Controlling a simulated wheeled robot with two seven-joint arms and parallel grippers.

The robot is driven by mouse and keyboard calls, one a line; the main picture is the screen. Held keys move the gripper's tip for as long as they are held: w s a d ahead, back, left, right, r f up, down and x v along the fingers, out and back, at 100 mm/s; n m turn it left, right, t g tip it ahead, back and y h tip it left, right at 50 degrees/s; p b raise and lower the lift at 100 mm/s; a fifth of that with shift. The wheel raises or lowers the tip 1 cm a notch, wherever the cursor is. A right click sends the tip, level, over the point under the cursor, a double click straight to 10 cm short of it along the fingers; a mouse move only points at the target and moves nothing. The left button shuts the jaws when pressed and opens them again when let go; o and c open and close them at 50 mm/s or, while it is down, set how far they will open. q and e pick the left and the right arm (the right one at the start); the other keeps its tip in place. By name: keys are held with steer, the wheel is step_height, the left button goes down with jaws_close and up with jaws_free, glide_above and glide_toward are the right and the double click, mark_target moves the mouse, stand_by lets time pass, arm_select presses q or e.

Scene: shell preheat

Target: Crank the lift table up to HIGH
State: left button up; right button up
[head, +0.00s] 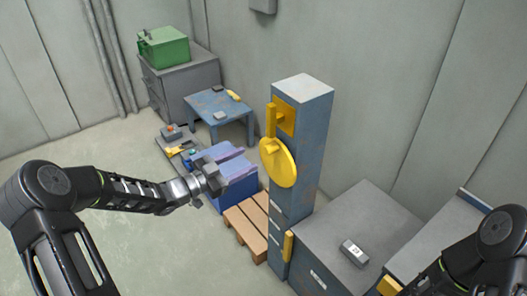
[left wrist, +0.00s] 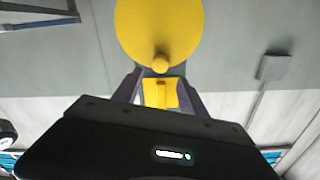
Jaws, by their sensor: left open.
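A yellow crank disc (head: 280,165) with a small knob is mounted on the side of a tall blue-grey column (head: 302,130). A yellow square plate (head: 285,116) with a lever-like piece sits above the disc. My left gripper (head: 213,176) is open and empty, left of the disc and apart from it. In the left wrist view the disc (left wrist: 158,25) and its knob (left wrist: 160,64) are beyond the open fingers (left wrist: 158,84), with the yellow plate (left wrist: 160,93) showing between them. My right gripper is out of view. I cannot tell a HIGH mark or which surface lifts.
A blue box with purple slabs (head: 232,167) stands left of the column by a wooden pallet (head: 245,222). Behind are a blue table (head: 215,101) and a grey cabinet with a green box (head: 165,47). A grey cabinet (head: 345,225) stands right of the column.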

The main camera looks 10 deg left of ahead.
mark_target(265, 151)
arm_select(q)
steer(key=p+x, duration=0.1)
steer(key=x, duration=0.6)
steer(key=shift+w+d, duration=0.1)
steer(key=shift+w, duration=0.05)
steer(key=shift+c, duration=0.5)
jaws_close()
stand_by(0.8)
